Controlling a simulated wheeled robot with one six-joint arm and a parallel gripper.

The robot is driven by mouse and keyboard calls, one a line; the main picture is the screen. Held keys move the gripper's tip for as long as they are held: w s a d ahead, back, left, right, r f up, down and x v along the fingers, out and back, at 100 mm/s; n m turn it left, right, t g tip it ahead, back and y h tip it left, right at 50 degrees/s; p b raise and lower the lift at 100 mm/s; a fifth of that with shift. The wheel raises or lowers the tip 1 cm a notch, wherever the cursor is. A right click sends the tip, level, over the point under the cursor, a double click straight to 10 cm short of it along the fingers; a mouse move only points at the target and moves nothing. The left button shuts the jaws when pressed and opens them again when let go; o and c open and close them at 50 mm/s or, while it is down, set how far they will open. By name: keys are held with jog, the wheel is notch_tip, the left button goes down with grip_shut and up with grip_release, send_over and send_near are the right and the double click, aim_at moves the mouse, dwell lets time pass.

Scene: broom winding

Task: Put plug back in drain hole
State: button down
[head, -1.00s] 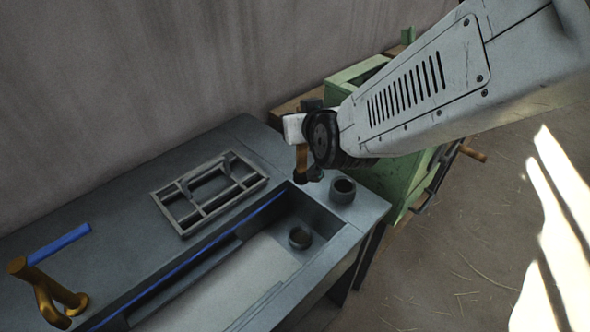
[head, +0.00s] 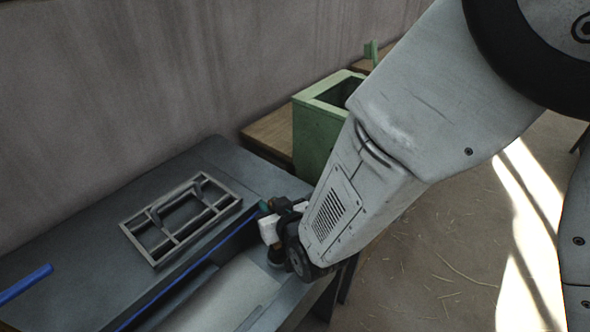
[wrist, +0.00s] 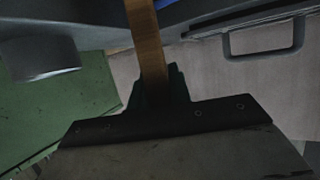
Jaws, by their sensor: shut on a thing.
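My gripper (head: 272,239) is low over the right end of the grey sink. In the wrist view its jaws (wrist: 160,92) are shut on a brown strap (wrist: 150,45) that runs to the top edge. A dark round piece (head: 276,257) shows just below the gripper in the head view. It may be the plug or the drain's rim; I cannot tell which. The drain hole is not clearly visible now, so I cannot tell whether the plug is above it or in it.
A metal rack (head: 157,253) lies on the worktop (head: 95,225) left of the gripper. A green box (head: 312,125) stands behind my arm. A grey cylinder (wrist: 40,58) is at the left of the wrist view. A blue bar (head: 25,283) is far left.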

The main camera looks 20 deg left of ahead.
jog(key=shift+f, duration=0.7)
jog(key=shift+d+f, duration=0.1)
jog(key=shift+f, duration=0.4)
dwell(1.1)
jog(key=c, duration=1.6)
grip_release()
jog(key=shift+o, duration=0.2)
jog(key=shift+s+d, duration=0.1)
jog(key=shift+s, duration=0.05)
